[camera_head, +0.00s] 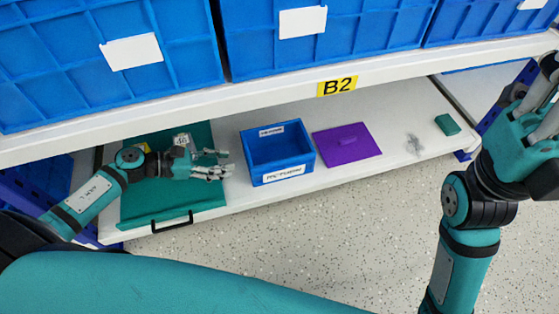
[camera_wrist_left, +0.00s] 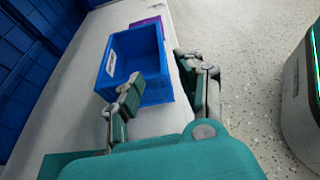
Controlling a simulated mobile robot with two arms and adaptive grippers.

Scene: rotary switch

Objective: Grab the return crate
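The small blue return crate (camera_head: 304,158) stands on the lower white shelf, empty inside, with white labels on its walls; the front label's print is hard to read. It also shows ahead of the gripper in the left wrist view (camera_wrist_left: 158,92). My left gripper (camera_head: 226,165) is just left of the crate. In the left wrist view the left gripper (camera_wrist_left: 165,95) has its fingers spread, one overlapping the crate's near left side and one past its right side, with nothing held. My right gripper (camera_head: 540,100) is raised at the right edge, away from the crate; its opening is unclear.
A purple flat piece (camera_head: 347,144) lies right of the crate. A green tray with a black handle (camera_head: 173,224) is under my left arm. A small green block (camera_head: 447,124) lies farther right. Large blue bins (camera_head: 330,45) and the B2-labelled shelf edge (camera_head: 230,104) are above.

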